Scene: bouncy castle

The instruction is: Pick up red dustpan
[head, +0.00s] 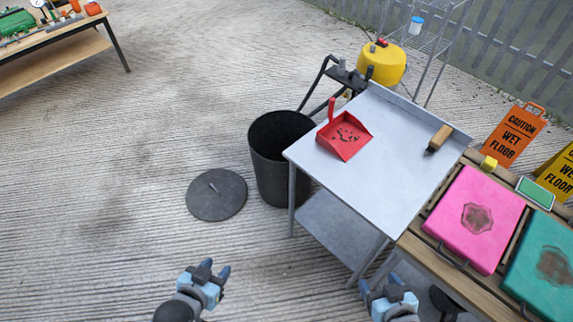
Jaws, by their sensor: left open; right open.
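The red dustpan (347,139) lies on the top of a grey metal table (385,180), near its far left side. Dark bits of debris lie in its pan, and its handle points up and away to the left. My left gripper (213,268) is open and empty, low over the floor and well short of the table. My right gripper (382,282) is open and empty at the bottom, in front of the table's near edge. Both are far from the dustpan.
A black bin (270,160) stands left of the table, its round lid (216,194) on the floor. A wooden-handled brush (439,138) lies on the table's right side. A bench with pink (475,218) and teal pads stands at right, near wet floor signs (513,137).

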